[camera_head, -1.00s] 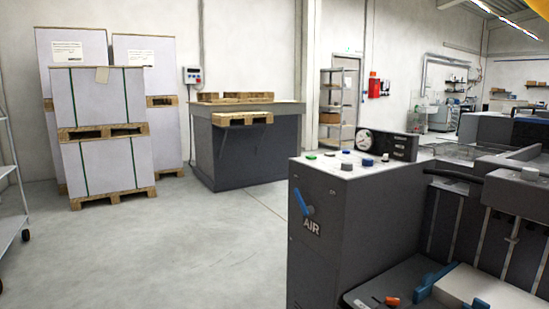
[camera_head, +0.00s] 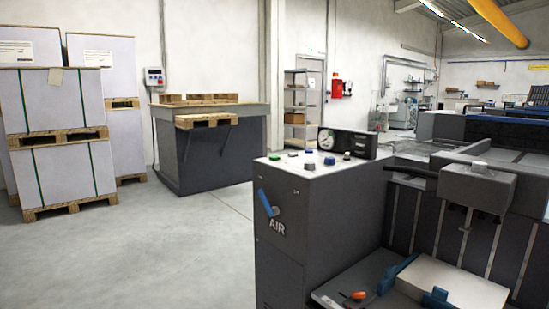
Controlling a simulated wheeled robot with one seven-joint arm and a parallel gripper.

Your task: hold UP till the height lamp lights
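A grey machine cabinet (camera_head: 300,225) stands in the middle foreground, with a blue AIR lever on its front. Its light top panel (camera_head: 305,166) carries several small buttons or knobs, in green, blue and white, and a dark box with a round gauge (camera_head: 326,140). I cannot read an UP label or tell a height lamp anywhere. My gripper is not in view.
Tall wrapped stacks on pallets (camera_head: 62,135) stand at the left. The grey unit (camera_head: 205,150) with wooden pallets is at the back. The feeder (camera_head: 430,280) with a white pile and blue and orange parts is at lower right. Floor (camera_head: 150,255) at left front is clear.

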